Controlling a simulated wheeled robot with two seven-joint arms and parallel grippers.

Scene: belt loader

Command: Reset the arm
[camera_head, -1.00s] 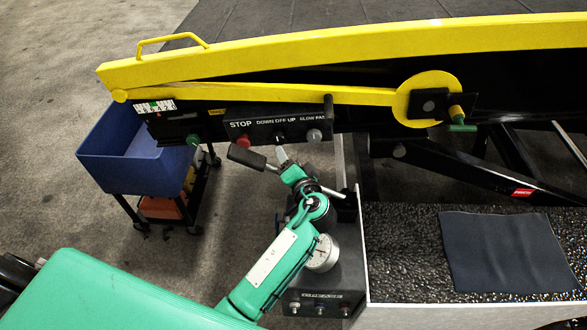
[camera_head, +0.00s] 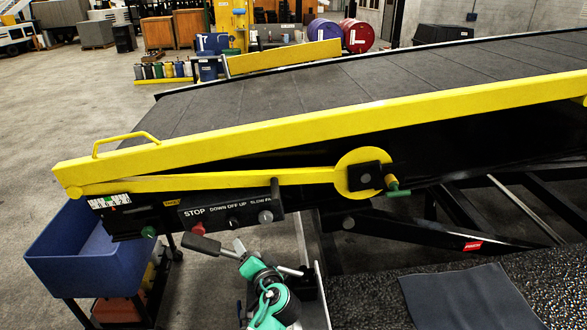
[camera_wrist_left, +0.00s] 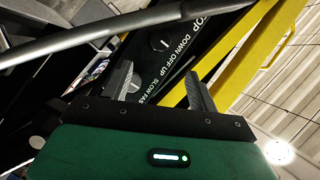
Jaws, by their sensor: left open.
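My left arm (camera_head: 270,300) is green and comes up from the bottom edge in the head view. My left gripper (camera_head: 243,252) is just below the black control panel (camera_head: 228,213), close to a bar with a dark grip (camera_head: 205,246). In the left wrist view the gripper (camera_wrist_left: 160,88) has its two grey fingers apart, with nothing between them. The panel (camera_wrist_left: 178,50) with its white lettering lies beyond the fingertips. A long grey bar (camera_wrist_left: 90,38) crosses in front at the upper left. My right gripper is not in view.
The yellow-edged belt loader (camera_head: 300,112) spans the head view. A blue bin (camera_head: 75,255) on a cart stands at the left. A dark mat (camera_head: 468,300) lies on the rough deck at lower right. Drums (camera_head: 325,33) and cabinets stand far back.

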